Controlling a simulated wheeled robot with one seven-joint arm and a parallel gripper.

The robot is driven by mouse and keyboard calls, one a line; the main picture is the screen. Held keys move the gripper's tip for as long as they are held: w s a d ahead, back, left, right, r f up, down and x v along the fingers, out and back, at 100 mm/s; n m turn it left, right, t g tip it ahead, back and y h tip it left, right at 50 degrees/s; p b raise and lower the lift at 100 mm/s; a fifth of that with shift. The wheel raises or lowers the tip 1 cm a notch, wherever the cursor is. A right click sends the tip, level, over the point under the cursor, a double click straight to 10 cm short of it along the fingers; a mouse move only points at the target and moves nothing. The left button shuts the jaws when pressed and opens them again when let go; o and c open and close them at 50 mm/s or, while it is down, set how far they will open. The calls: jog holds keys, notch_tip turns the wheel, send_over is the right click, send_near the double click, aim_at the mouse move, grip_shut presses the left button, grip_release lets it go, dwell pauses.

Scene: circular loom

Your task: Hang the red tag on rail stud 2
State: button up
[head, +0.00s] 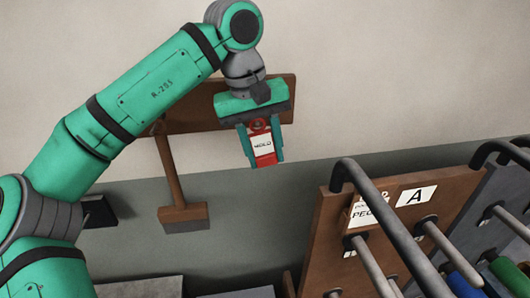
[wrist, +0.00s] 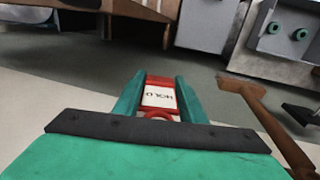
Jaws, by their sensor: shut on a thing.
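The red tag (head: 265,159) has a white label reading HOLD and a ring at its upper end. My gripper (head: 263,148) is shut on it, one green finger on each side, and holds it in the air in front of the wall. The wrist view also shows the red tag (wrist: 160,82) between the fingers of my gripper (wrist: 160,97). A brown wall board (head: 190,118), possibly the rail, lies behind my gripper and arm and is partly hidden. I cannot make out rail stud 2 or any stud number.
A brush (head: 183,215) with a wooden handle hangs from the board, left of the tag. At lower right stands a brown peg panel (head: 330,225) marked A, with grey bars (head: 385,220) sticking out. The wall right of my gripper is bare.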

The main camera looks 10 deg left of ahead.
jog(key=shift+w, duration=0.1)
jog(key=shift+w+a, duration=0.1)
jog(key=shift+w, duration=0.05)
dwell(0.3)
jog(key=shift+f, duration=0.25)
jog(key=o, duration=1.3)
jog(key=shift+c, duration=0.2)
jog(key=shift+r, duration=0.1)
notch_tip(320, 180, up, 7)
jog(key=s, duration=0.2)
jog(key=shift+s+a, duration=0.2)
jog(key=shift+s, duration=0.1)
